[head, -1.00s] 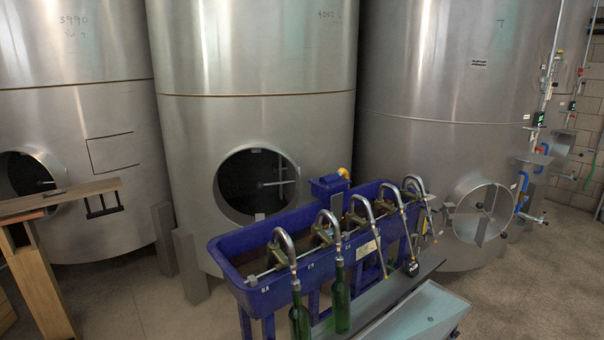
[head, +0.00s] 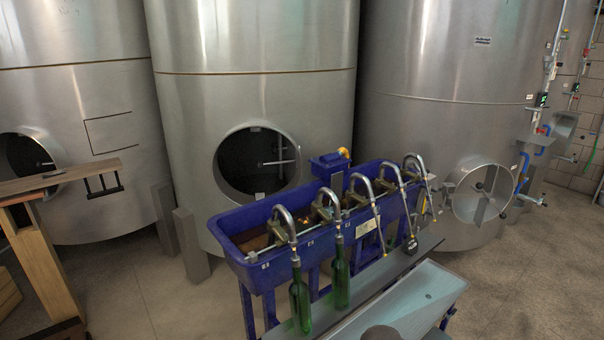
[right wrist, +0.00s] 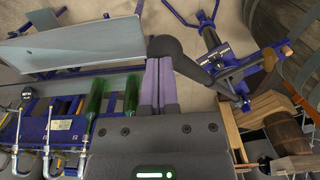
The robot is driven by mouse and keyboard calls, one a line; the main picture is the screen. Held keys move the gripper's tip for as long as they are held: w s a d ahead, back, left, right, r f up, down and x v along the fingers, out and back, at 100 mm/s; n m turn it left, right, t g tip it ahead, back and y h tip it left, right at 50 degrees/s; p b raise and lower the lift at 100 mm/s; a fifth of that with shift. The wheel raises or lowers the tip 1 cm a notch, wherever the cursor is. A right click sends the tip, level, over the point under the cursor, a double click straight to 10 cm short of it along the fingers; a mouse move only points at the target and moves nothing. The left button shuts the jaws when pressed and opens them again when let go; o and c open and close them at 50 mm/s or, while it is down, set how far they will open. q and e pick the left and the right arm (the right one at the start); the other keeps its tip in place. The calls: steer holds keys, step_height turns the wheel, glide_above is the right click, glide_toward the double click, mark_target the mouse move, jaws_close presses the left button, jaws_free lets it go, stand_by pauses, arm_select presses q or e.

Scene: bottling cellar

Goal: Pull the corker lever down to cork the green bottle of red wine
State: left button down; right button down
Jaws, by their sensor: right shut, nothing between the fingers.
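In the right wrist view, a blue metal stand with splayed legs (right wrist: 228,72), which looks like the corker, is right of my right gripper (right wrist: 160,62). A dark bar with a rounded end (right wrist: 190,66) runs from beside my fingertips toward this stand; it may be the lever, and I cannot tell if they touch. My right gripper is shut and empty. Two green bottles stand under filler spouts in the head view, a near one (head: 300,306) and a farther one (head: 341,284). I cannot make out a bottle in the corker. My left gripper is not in view.
A blue filling trough (head: 232,250) with several curved spouts stands before large steel tanks (head: 255,110). A grey tray (head: 400,300) is at its front right. A wooden table (head: 80,178) is at left. A wooden barrel (right wrist: 287,135) shows in the right wrist view.

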steer(key=shift+s+d+f+b, duration=0.1)
steer(key=shift+f+b, duration=0.55)
steer(key=shift+f, duration=0.75)
steer(key=shift+d+f+b, duration=0.15)
steer(key=shift+f+b, duration=0.35)
steer(key=shift+f, duration=0.2)
steer(key=shift+d+f+b, duration=0.15)
steer(key=shift+f+b, duration=0.3)
steer(key=shift+f, duration=0.2)
steer(key=shift+s+d+f+b, duration=0.1)
steer(key=shift+d+f+b, duration=0.1)
steer(key=shift+f+b, duration=0.95)
